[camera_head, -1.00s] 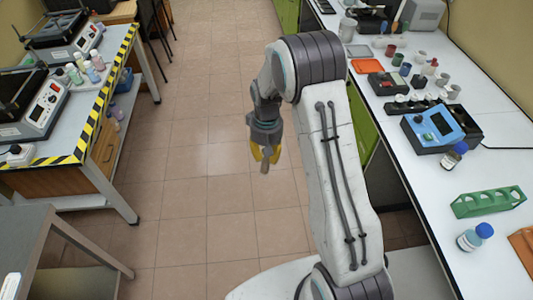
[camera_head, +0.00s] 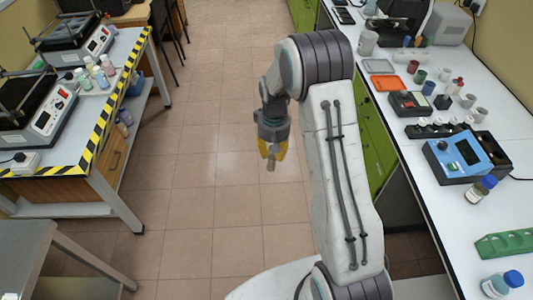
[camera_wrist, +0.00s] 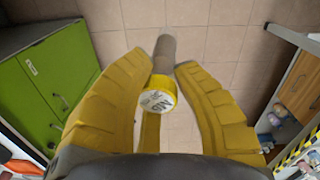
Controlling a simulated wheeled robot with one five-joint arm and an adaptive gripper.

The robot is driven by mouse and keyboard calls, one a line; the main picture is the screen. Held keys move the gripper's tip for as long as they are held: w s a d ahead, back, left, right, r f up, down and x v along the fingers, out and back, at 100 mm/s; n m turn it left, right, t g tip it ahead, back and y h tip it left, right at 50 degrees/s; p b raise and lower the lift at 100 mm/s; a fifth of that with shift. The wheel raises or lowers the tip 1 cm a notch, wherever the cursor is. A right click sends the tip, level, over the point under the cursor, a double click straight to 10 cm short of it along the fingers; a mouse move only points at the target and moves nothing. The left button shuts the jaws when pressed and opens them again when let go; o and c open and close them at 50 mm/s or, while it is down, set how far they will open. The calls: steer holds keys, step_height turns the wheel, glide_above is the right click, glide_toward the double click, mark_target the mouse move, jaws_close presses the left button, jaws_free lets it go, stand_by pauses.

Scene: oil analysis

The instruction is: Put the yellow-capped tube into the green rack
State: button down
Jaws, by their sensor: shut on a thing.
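My gripper (camera_head: 271,152) is shut on the yellow-capped tube (camera_head: 271,164) and holds it out over the floor, clear of both benches. In the wrist view the tube's yellow cap (camera_wrist: 158,95) with a pale marked top faces the camera, and its greyish body (camera_wrist: 165,52) points away between the yellow fingers. The green rack (camera_head: 505,244) lies on the white bench at the right edge of the head view, partly cut off. Its top shows several openings. My gripper is far to the left of it.
The right white bench (camera_head: 447,213) also holds blue-capped bottles (camera_head: 481,189) (camera_head: 503,284), a blue meter (camera_head: 460,157) and several small jars. A striped-edge bench (camera_head: 90,125) stands at left. The tiled floor between is free.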

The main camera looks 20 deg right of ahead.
steer(key=s+d+r+m, duration=0.15)
steer(key=s+d, duration=0.25)
steer(key=d, duration=0.7)
steer(key=s+d+r+m+p, duration=0.1)
steer(key=s+d+r, duration=0.25)
steer(key=d, duration=0.75)
steer(key=s+d+r+m, duration=0.15)
steer(key=s+d, duration=0.25)
steer(key=d, duration=0.8)
steer(key=s+d+r+m+h, duration=0.15)
steer(key=s+d, duration=0.35)
steer(key=s, duration=0.6)
steer(key=s+d+r+m+p, duration=0.1)
steer(key=s+d+r, duration=0.3)
steer(key=s, duration=0.8)
steer(key=s+d+r+m+h, duration=0.1)
steer(key=s+d+m, duration=0.1)
steer(key=s+d, duration=0.65)
step_height(320, 180, down, 11)
steer(key=s+a+b, duration=0.2)
steer(key=s+b, duration=0.1)
steer(key=b, duration=0.3)
steer(key=shift+a+f, duration=0.15)
steer(key=shift+a, duration=0.2)
steer(key=c, duration=0.9)
jaws_free()
steer(key=shift+c, duration=0.2)
